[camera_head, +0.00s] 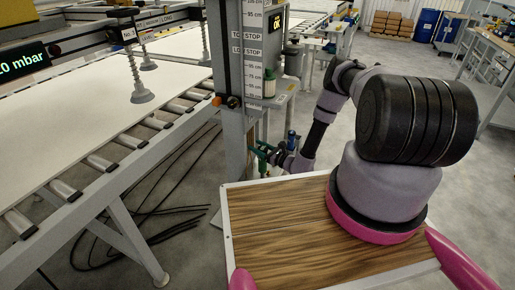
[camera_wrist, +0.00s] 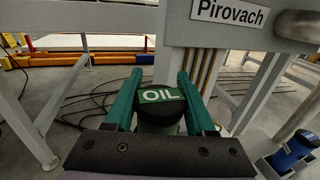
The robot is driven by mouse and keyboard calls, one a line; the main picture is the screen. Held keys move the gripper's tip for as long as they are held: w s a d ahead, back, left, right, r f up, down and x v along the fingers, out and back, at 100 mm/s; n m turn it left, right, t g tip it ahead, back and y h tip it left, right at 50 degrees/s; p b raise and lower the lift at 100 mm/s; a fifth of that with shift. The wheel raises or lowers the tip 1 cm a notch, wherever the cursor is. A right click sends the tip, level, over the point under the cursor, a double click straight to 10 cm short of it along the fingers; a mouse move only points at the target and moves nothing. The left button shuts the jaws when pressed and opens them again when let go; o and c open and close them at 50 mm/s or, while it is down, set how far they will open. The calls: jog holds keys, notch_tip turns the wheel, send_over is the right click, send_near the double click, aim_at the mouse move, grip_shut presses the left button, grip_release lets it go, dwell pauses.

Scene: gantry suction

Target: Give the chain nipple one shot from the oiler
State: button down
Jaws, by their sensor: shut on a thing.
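My gripper (camera_wrist: 160,80) has green fingers, which stand on either side of a dark, round-topped oiler (camera_wrist: 161,97) with a green OIL label. The gripper is shut on the oiler and holds it in front of the grey frame. The chain nipple cannot be made out in either view. The oiler's lower part and spout are hidden in the wrist view.
A grey column (camera_head: 226,90) with a height scale (camera_head: 254,65) stands close to my gripper. A small bottle (camera_head: 269,83) sits on its bracket. A roller conveyor (camera_head: 100,163) with a white panel (camera_head: 80,115) is at left. Black cables (camera_head: 165,208) lie on the floor. A blue object (camera_wrist: 291,151) is at lower right.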

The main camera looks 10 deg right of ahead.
jog(key=shift+r, duration=2.5)
